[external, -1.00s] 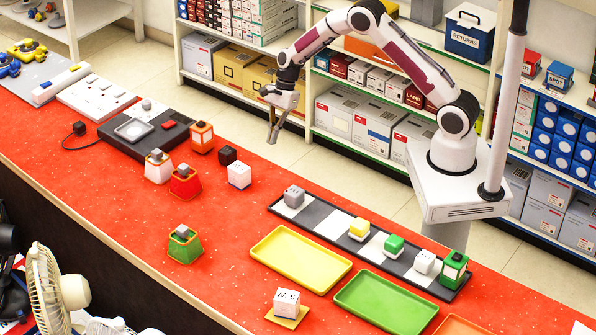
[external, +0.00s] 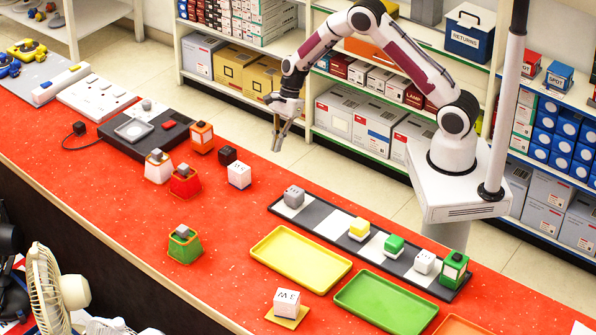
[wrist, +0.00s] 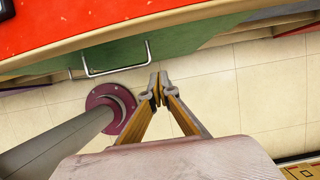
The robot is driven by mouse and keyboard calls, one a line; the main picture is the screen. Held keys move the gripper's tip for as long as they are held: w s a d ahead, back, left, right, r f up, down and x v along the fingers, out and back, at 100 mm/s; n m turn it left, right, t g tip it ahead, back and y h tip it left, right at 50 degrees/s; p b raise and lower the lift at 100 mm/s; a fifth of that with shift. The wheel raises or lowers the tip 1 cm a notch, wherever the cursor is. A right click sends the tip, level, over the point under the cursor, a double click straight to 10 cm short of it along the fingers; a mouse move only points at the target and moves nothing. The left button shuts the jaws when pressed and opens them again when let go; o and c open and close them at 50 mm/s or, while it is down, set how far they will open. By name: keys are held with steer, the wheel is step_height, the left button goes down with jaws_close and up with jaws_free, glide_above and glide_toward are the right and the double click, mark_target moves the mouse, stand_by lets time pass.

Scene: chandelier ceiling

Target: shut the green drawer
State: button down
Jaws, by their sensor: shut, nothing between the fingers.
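A green drawer panel (wrist: 185,50) with a silver bar handle (wrist: 119,70) shows under the red counter's edge in the wrist view. The handle stands out over the floor on the left; how far the drawer is out, I cannot tell. The external view does not show the drawer; the counter hides that side. My gripper (external: 277,149) hangs past the counter's far edge in the external view. In the wrist view my gripper (wrist: 158,88) is shut and empty, its fingertips to the right of the handle and apart from it.
A grey post with a magenta base (wrist: 110,108) stands left of my fingers in the wrist view. The red counter (external: 110,205) holds small blocks, a long tile tray, and yellow and green trays. Shelves with boxes (external: 350,110) stand behind. Bare floor (wrist: 255,85) lies right of the fingers.

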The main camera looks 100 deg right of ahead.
steer(key=w+a+f, duration=0.5)
steer(key=f, duration=0.2)
steer(key=shift+f, duration=0.3)
stand_by(0.5)
steer(key=shift+w+a, duration=0.8)
steer(key=shift+a, duration=0.05)
steer(key=shift+w+a, duration=0.1)
steer(key=s+d+r, duration=0.6)
steer(key=r, duration=0.3)
steer(key=shift+r, duration=0.15)
